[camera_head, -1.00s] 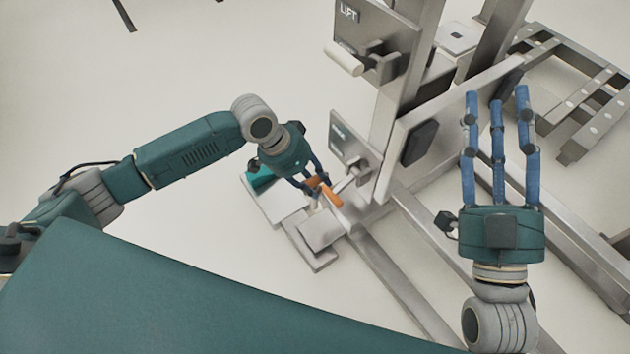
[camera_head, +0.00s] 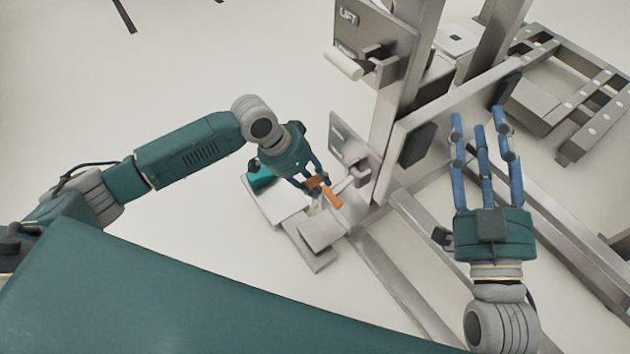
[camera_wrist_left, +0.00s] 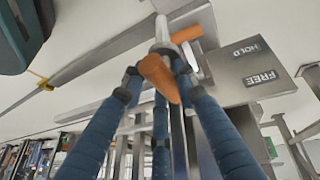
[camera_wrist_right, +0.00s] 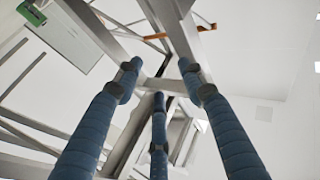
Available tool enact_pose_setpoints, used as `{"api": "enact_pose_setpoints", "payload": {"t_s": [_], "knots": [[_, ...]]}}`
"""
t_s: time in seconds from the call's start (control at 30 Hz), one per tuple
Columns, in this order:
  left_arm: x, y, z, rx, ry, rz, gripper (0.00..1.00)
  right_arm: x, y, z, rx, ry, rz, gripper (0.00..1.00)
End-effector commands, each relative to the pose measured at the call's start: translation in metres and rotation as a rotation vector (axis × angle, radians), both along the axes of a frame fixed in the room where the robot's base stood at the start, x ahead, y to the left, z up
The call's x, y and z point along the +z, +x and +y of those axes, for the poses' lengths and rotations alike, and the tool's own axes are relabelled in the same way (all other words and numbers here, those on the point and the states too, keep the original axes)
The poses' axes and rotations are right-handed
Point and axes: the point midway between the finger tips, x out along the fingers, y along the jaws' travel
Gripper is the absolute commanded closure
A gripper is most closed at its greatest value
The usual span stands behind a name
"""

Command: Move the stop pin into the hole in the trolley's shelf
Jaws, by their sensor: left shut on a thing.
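My left gripper (camera_head: 315,187) is shut on an orange grip, which I take to be the stop pin (camera_wrist_left: 160,78); in the left wrist view it sits between the fingertips. A second orange piece (camera_head: 331,196) lies just beyond the fingertips and also shows in the left wrist view (camera_wrist_left: 188,35). I cannot tell whether the two are joined. A pale metal plate (camera_head: 322,230) lies below; I cannot tell whether it is the trolley's shelf, and no hole can be made out. My right gripper (camera_head: 480,125) is open and empty, fingers pointing up the picture.
A metal lift column (camera_head: 400,85) stands beyond the left gripper. It bears a LIFT panel (camera_head: 370,20) with a pale handle and a lower lever panel (camera_head: 342,140), whose labels HOLD and FREE show in the left wrist view. A metal frame (camera_head: 585,105) with round spots stands at the right.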

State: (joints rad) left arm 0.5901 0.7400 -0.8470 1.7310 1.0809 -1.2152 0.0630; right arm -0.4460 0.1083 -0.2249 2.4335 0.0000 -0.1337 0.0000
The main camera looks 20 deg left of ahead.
Motion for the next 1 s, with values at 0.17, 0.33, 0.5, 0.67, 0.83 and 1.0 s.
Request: {"api": "enact_pose_setpoints", "payload": {"t_s": [0.17, 0.33, 0.5, 0.67, 0.83, 1.0], "knots": [[0.002, 0.000, 0.000, 0.000, -0.001, -0.001, 1.00, -0.009, 0.002, -0.001, -0.002, -0.011, 0.040, 0.60], [0.004, 0.000, 0.000, 0.000, -0.001, -0.001, 1.00, -0.017, 0.003, -0.001, -0.004, -0.020, 0.076, 0.60], [0.005, 0.000, 0.000, 0.000, -0.001, -0.001, 1.00, -0.026, 0.005, -0.002, -0.006, -0.030, 0.114, 0.60], [0.006, 0.000, 0.000, 0.000, -0.001, -0.001, 1.00, -0.034, 0.006, -0.003, -0.009, -0.040, 0.150, 0.60], [0.007, 0.000, 0.000, 0.000, -0.001, -0.001, 1.00, -0.043, 0.006, -0.004, -0.011, -0.050, 0.187, 0.60], [0.009, 0.000, 0.000, 0.000, -0.001, -0.001, 1.00, -0.052, 0.006, -0.005, -0.014, -0.060, 0.225, 0.60]]}}
